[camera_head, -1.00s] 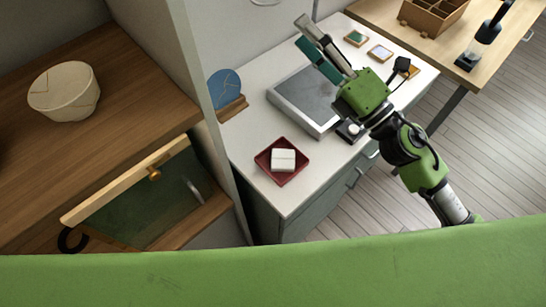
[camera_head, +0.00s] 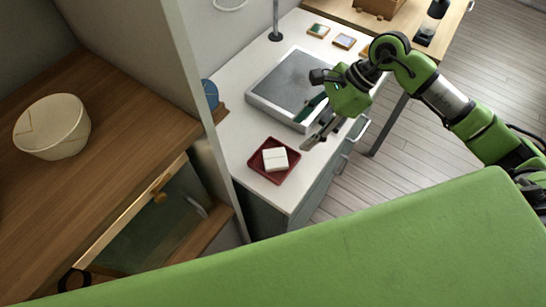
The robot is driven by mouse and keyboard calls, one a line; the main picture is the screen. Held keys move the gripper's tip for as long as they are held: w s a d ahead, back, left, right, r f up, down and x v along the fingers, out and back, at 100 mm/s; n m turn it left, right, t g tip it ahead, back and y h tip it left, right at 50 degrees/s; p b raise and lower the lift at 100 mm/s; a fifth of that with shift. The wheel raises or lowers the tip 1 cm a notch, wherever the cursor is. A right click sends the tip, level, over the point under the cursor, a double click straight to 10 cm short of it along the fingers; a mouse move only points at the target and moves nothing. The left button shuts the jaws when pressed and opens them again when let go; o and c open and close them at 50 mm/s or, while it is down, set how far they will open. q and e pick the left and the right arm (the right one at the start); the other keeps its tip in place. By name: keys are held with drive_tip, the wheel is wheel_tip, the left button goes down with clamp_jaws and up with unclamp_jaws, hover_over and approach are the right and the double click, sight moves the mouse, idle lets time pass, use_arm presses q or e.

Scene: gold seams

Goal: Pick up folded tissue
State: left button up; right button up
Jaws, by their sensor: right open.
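The folded tissue (camera_head: 275,159) is a small white block with a seam across it. It lies in a dark red square tray (camera_head: 284,177) on the white counter near its front left corner. My right gripper (camera_head: 305,134) is open and empty, its two fingers pointing down and left toward the tray. It hangs to the upper right of the tissue, apart from it in the picture. My left gripper is not in view.
A grey flat slab in a light frame (camera_head: 250,93) lies on the white counter (camera_head: 234,149) behind the gripper. Small framed tiles (camera_head: 318,30) sit at the back. A cracked cream bowl (camera_head: 52,127) stands on the wooden top at left, above an open drawer (camera_head: 135,215).

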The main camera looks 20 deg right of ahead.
drive_tip(key=p, duration=0.1)
approach(275, 158)
drive_tip(key=x, duration=0.2)
drive_tip(key=shift+w+a+f, duration=0.1)
drive_tip(key=shift+a+f, duration=0.1)
drive_tip(key=shift+f, duration=0.15)
drive_tip(key=p+x, duration=0.2)
drive_tip(key=x, duration=0.2)
drive_tip(key=shift+a+f+p, duration=0.15)
drive_tip(key=shift+f+p, duration=0.2)
drive_tip(key=shift+a+f, duration=0.15)
drive_tip(key=shift+f, duration=0.15)
drive_tip(key=c, duration=0.3)
drive_tip(key=shift+c, duration=0.5)
drive_tip(key=shift+r, duration=0.2)
drive_tip(key=shift+w+r+b, duration=0.1)
drive_tip(key=shift+r+b, duration=0.5)
drive_tip(key=shift+b, duration=0.05)
drive_tip(key=s+a+r+b, duration=0.3)
drive_tip(key=s+r+b, duration=0.2)
drive_tip(key=s+r, duration=0.6)
drive_tip(key=s, duration=0.2)
drive_tip(key=shift+s+r, duration=0.25)
drive_tip(key=shift+s, duration=0.15)
